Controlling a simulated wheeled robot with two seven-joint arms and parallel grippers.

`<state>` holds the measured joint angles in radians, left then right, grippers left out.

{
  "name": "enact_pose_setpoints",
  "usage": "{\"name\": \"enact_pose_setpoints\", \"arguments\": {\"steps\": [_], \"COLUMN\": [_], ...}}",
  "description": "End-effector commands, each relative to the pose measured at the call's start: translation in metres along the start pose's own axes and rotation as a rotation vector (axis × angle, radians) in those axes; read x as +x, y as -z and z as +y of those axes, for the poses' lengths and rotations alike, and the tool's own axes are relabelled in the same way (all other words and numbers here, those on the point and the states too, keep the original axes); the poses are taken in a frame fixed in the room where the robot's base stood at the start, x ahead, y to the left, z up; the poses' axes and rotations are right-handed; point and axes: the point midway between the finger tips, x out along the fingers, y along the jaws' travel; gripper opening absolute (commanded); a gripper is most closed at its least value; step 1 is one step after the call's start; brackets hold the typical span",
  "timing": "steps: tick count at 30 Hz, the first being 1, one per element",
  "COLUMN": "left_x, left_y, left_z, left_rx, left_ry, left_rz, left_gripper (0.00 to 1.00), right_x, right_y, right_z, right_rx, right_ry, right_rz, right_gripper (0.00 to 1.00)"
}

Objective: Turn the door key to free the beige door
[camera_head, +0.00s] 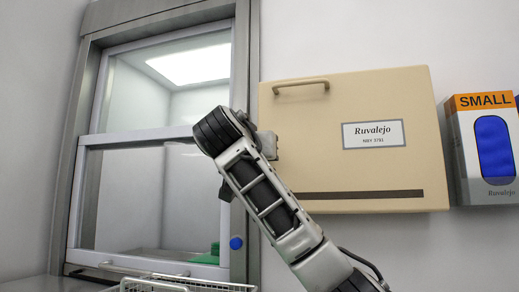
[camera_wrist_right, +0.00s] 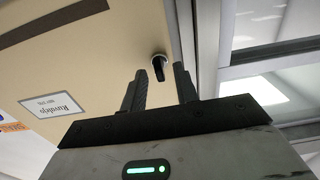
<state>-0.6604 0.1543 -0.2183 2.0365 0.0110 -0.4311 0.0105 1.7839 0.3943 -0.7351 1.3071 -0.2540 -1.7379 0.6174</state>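The beige door (camera_head: 350,110) is a flat panel with a handle at its top left and a "Ruvalejo" label, and it appears shut. The door key (camera_wrist_right: 158,66) is a small dark piece in a pale round lock near the door's edge in the right wrist view. In the head view my right arm hides it. My right gripper (camera_wrist_right: 160,80) is open, with its two dark fingers apart and pointing at the door. The key shows between and just beyond the fingertips; I cannot tell whether they touch it. My left gripper is not in view.
A metal-framed hatch (camera_head: 150,135) with a glass sash stands left of the door. A blue button (camera_head: 236,243) is on its frame. A wire basket (camera_head: 160,284) and a green item (camera_head: 208,254) are low down. A glove box (camera_head: 485,145) hangs at the right.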

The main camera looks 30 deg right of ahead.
Motion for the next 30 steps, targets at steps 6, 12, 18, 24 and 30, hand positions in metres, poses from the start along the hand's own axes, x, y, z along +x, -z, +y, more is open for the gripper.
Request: {"name": "enact_pose_setpoints", "arguments": {"steps": [6,12,18,24,30], "left_x": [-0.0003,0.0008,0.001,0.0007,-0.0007], "left_y": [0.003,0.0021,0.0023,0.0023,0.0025], "left_z": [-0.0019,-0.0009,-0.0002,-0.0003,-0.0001], "left_rx": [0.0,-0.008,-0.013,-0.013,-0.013], "left_ry": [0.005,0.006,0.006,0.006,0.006], "left_rz": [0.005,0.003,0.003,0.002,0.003], "left_gripper": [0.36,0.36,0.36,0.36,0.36], "right_x": [0.0104,0.0102,0.0099,0.0097,0.0095], "right_y": [-0.0006,-0.0008,-0.0005,-0.0004,-0.0002], "right_z": [0.0001,0.0001,0.0001,0.0001,-0.0002], "right_rx": [0.0,0.0,0.0,-0.008,-0.066], "right_ry": [0.0,0.0,0.0,0.0,0.001], "right_rz": [-0.001,-0.001,-0.001,0.0,-0.001], "right_gripper": [0.3,0.3,0.0,0.0,0.0]}}
